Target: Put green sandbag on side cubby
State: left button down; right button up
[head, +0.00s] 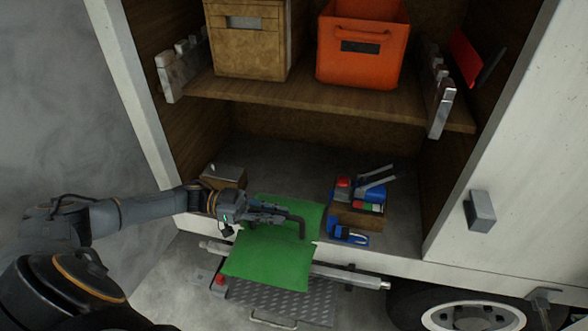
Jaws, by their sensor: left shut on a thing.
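The green sandbag (268,262) hangs in my left gripper (280,217) at the front of the truck's side cubby (285,160). The gripper is shut on the sandbag and lies across its upper part. The bag's upper end overlaps the cubby's lower opening, and its larger lower part is in front of the sill, above the metal step. I cannot tell whether the bag touches the cubby floor. My right gripper is out of view.
A tool set (358,208) stands on the cubby floor right of the bag, and a small box (224,176) stands at the left. The shelf (300,93) above holds a tan bin (248,45) and an orange bin (362,58). Bare floor shows behind the bag.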

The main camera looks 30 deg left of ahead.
aim_at(295, 178)
jog(key=i+j, duration=0.15)
jog(key=i, duration=0.25)
jog(key=i+j, duration=0.15)
jog(key=i, duration=0.25)
jog(key=i+j, duration=0.1)
jog(key=i, duration=0.25)
